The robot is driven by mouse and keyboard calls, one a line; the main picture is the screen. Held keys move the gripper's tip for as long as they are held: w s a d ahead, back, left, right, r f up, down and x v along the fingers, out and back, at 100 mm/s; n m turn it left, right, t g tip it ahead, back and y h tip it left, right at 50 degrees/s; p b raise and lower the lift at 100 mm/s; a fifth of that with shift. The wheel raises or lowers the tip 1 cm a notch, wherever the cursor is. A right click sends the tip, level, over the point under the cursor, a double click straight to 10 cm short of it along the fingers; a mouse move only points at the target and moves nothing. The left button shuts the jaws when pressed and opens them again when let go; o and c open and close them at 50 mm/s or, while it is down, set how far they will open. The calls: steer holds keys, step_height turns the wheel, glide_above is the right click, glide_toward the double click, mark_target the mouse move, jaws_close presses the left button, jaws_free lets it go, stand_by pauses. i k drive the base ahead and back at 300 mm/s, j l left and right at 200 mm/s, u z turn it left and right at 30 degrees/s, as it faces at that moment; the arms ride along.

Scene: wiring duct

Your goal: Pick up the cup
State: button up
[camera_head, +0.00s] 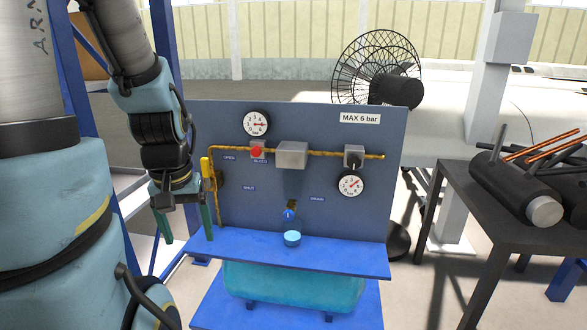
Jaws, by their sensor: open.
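A small light-blue round cup (292,238) stands on the blue shelf (340,258) at the foot of a grey-blue panel, below a blue knob marked drain. My gripper (186,228) hangs to the left of the cup, in front of the panel's left edge, with its two green fingers pointing down and spread apart. Nothing shows between the fingers. The cup is in plain view and apart from the gripper.
The panel (340,215) carries gauges, a brass pipe, a red button (256,152), a yellow lever (205,168) and a blue drain knob (289,215) just above the cup. A dark table (470,190) with black cylinders stands right. The shelf right of the cup is clear.

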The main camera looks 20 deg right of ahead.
mark_target(292, 230)
steer(key=l+u, duration=0.2)
steer(key=u, duration=0.15)
steer(key=i+l+u, duration=0.1)
steer(key=l+u, duration=0.35)
steer(key=u, duration=0.3)
